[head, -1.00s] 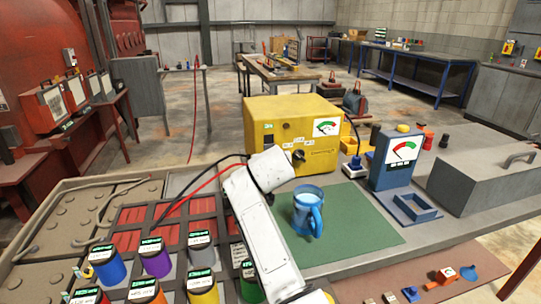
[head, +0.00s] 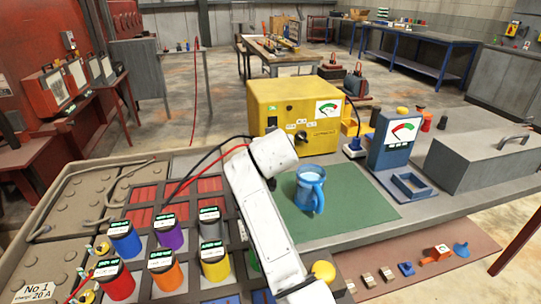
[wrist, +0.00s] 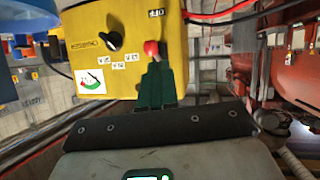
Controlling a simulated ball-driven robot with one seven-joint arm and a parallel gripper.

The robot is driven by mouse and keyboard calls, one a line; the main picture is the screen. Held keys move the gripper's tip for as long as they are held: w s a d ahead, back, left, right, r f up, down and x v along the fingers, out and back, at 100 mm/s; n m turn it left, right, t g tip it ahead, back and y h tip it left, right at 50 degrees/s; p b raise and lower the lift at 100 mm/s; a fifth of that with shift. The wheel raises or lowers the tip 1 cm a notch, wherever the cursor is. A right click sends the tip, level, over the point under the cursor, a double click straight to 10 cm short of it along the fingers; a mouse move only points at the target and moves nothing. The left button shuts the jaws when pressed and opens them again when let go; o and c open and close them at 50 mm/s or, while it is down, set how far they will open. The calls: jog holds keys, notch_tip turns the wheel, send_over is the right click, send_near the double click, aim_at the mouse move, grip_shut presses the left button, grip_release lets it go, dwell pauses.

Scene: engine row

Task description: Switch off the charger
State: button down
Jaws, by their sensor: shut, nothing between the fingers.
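The charger is a yellow box (head: 262,98) standing at the back of the bench, with a meter and a dark knob on its front. In the wrist view its yellow front (wrist: 135,18) shows upside down, with the black knob (wrist: 115,40), the meter (wrist: 90,82) and an inverted "OFF" label (wrist: 156,13). A red-tipped lever (wrist: 151,47) is on the front below that label. My gripper (wrist: 156,68) is shut and empty, its dark green fingertips right at the lever. I cannot tell whether they touch it. My white arm hides the gripper in the head view.
A blue mug (head: 309,190) stands on a green mat (head: 350,207), close to the right of my arm. A blue meter stand (head: 392,140) is further right. Several coloured cylinders (head: 170,236) stand at the front left. Black and red cables (head: 205,165) run beside my arm.

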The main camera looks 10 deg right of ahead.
jog(key=s+a+r, duration=0.1)
jog(key=s+a, duration=0.1)
jog(key=s, duration=0.6)
jog(key=shift+a+r, duration=0.15)
jog(key=shift+r, duration=0.15)
